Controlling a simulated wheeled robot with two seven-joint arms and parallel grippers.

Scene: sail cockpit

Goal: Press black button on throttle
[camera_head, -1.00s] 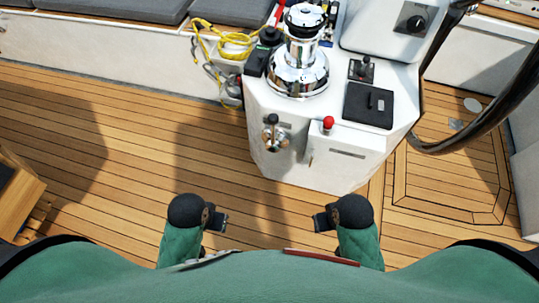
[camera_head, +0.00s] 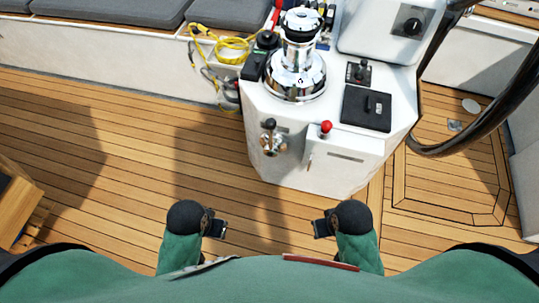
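A throttle lever with a black knob (camera_head: 269,124) sits on a chrome mount (camera_head: 272,142) on the front left face of the white console (camera_head: 300,165). A red-knobbed lever (camera_head: 326,128) stands to its right. A small black button on the throttle is too small to make out. My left gripper (camera_head: 222,229) and my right gripper (camera_head: 318,229) are low in the view, over the deck, in front of the console and apart from it. Nothing shows in either. Their fingers are too small to tell open from shut.
A chrome winch (camera_head: 297,70) and a black hatch (camera_head: 366,108) are on the console top. Yellow rope (camera_head: 229,46) lies at its left. A dark wheel rim (camera_head: 480,128) curves at the right.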

